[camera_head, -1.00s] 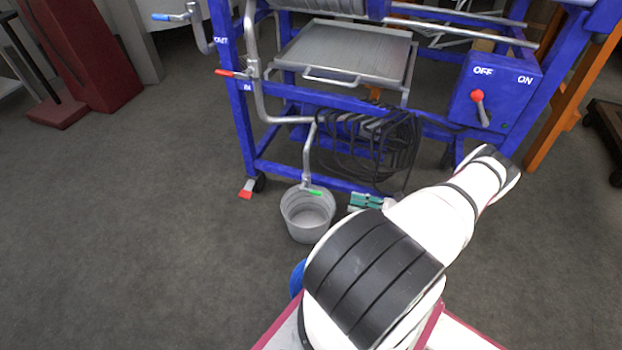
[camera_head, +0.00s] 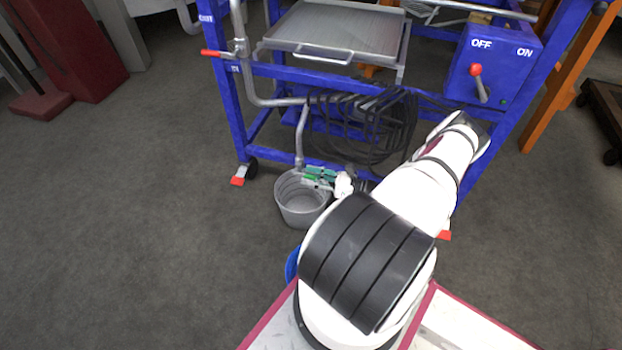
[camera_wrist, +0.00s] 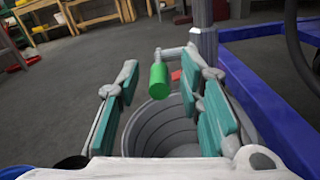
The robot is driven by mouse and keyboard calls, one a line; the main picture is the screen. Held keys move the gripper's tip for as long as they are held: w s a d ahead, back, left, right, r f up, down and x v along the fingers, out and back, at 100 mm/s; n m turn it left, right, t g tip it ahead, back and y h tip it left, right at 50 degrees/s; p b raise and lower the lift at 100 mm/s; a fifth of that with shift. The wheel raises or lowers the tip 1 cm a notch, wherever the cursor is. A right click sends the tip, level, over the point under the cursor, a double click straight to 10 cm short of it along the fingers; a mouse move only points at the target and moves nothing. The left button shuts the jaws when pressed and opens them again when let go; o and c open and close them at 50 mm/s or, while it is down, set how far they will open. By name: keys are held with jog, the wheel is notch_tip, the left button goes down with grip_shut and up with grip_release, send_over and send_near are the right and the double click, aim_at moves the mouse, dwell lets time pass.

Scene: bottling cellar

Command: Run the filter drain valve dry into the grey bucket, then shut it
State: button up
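The grey bucket (camera_head: 301,208) stands on the floor under the drain pipe (camera_head: 300,140) at the front left of the blue filter frame. The drain valve's green handle (camera_wrist: 160,80) sticks out from the pipe above the bucket in the wrist view. My gripper (camera_head: 322,176) is at the valve, over the bucket's right rim. In the wrist view its teal-padded fingers (camera_wrist: 160,98) are apart, with the green handle between and just beyond them, not clamped. The bucket (camera_wrist: 165,128) shows below the fingers. No liquid stream is visible.
The blue frame (camera_head: 236,120) stands close behind, with a coiled black cable (camera_head: 365,125) hanging on it. A red-handled valve (camera_head: 218,53) and an OFF/ON switch box (camera_head: 492,65) are higher up. The floor (camera_head: 140,220) to the left is open.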

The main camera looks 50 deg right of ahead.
jog(key=shift+w+a, duration=0.1)
jog(key=shift+w, duration=0.15)
grip_shut()
jog(key=shift+r, duration=0.1)
